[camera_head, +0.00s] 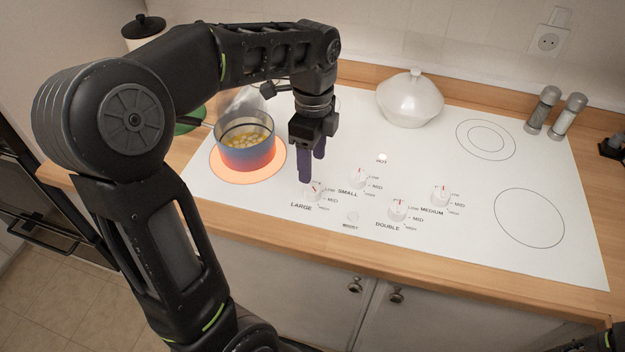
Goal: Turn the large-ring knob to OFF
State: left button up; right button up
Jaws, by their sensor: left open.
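The large-ring knob (315,193) is a small white dial with a red mark, above the word LARGE on the white cooktop. Its red mark is tilted rather than straight up. My left gripper (312,172) is open, its two dark fingers pointing down just behind and above this knob. Whether a fingertip touches the knob I cannot tell. The large ring (218,174) at the left glows orange under a pot (246,144) holding pale round food in liquid. My right gripper is not in view.
The small (359,178), double (398,210) and medium (440,195) knobs stand close to the right. A white lidded dish (410,98) is at the back. Shakers (543,108) stand back right. The right-hand rings (529,218) are bare.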

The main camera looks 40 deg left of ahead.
aim_at(311, 185)
pick_arm(q)
notch_tip(311, 185, down, 7)
jog(key=shift+s+f+p, duration=0.1)
jog(key=shift+s+p, duration=0.05)
jog(key=shift+p, duration=0.15)
grip_shut()
dwell(0.6)
